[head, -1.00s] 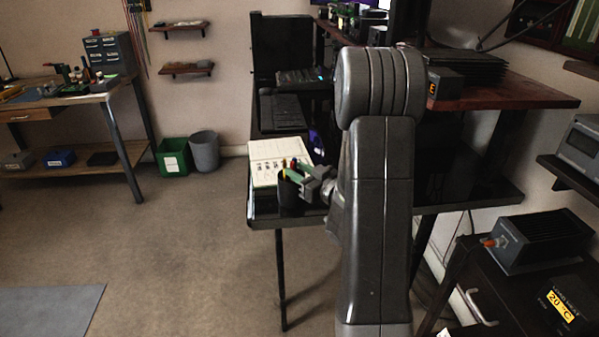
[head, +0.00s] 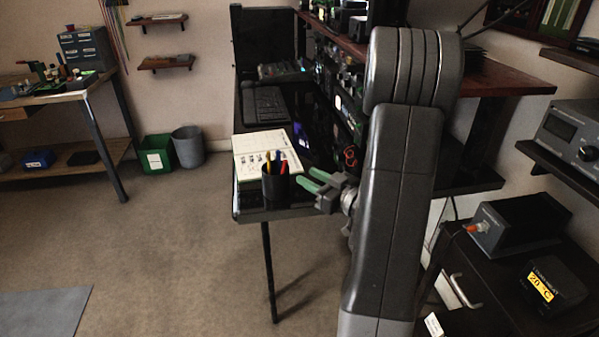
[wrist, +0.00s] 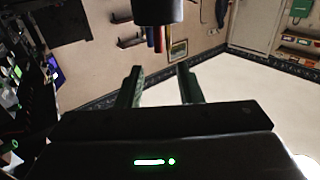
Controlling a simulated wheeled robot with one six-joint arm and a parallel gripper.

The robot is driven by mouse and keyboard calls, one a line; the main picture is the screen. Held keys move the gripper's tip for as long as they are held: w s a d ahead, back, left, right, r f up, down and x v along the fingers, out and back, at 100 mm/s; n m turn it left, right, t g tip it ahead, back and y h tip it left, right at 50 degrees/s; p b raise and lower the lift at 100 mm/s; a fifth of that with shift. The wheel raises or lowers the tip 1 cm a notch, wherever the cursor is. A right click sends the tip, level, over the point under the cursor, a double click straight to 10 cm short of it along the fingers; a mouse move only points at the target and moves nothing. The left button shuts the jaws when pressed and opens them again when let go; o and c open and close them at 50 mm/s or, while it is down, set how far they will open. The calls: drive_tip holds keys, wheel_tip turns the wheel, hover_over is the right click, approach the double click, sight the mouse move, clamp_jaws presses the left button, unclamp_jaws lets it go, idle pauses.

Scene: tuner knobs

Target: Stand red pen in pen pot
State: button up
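The red pen (head: 283,168) stands in the dark pen pot (head: 275,187) among other pens, its upper part showing above the rim. The pot is upright near the front corner of the dark desk. Its lower pen ends are hidden inside. My gripper (head: 307,176) is to the right of the pot, with its green fingers apart and nothing between them. In the wrist view the gripper (wrist: 160,67) is open, and the dark pot (wrist: 157,10) with pens shows past the fingertips, apart from them.
An open booklet (head: 262,152) lies behind the pot on the desk (head: 247,213). A keyboard (head: 264,104) is farther back. Electronics and a shelf stand at the desk's right side.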

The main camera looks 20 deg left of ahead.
sight(286, 164)
drive_tip(key=shift+v, duration=0.85)
drive_tip(key=x, duration=1.2)
drive_tip(key=shift+a, duration=0.1)
drive_tip(key=shift+f, duration=0.25)
drive_tip(key=shift+r, duration=0.3)
